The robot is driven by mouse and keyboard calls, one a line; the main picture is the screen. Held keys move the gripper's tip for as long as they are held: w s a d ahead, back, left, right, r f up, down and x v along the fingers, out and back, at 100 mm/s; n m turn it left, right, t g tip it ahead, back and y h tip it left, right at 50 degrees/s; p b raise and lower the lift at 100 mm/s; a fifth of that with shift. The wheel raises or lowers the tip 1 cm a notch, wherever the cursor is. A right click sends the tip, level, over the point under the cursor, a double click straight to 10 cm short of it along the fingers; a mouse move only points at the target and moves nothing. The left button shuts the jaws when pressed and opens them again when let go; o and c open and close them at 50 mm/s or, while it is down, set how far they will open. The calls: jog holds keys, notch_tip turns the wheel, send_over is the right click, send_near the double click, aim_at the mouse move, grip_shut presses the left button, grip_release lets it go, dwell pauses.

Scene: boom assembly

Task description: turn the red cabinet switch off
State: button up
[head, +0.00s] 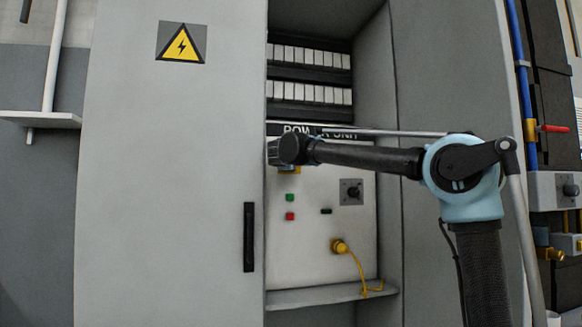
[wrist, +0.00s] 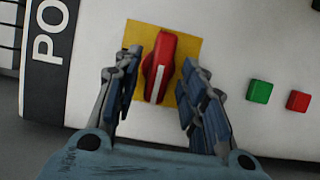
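The red cabinet switch (wrist: 158,67) is a rotary handle with a white line on a yellow plate (wrist: 132,35). In the wrist view it stands between the two fingers of my gripper (wrist: 158,90). The fingers are apart, with gaps between them and the red handle on both sides. In the head view my gripper (head: 275,152) is at the upper left of the white panel, just below the "POWER UNIT" label. There it hides the red switch, and only a little of the yellow plate (head: 290,170) shows below it.
A green button (head: 290,197) and a red button (head: 290,216) sit below the switch. A black knob (head: 352,192) is to their right. A yellow plug (head: 340,247) with a cable is lower down. The grey cabinet door (head: 170,200) stands close on the left.

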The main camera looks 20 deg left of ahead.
jog(key=s+d, duration=0.2)
jog(key=s, duration=0.9)
jog(key=shift+f, duration=0.1)
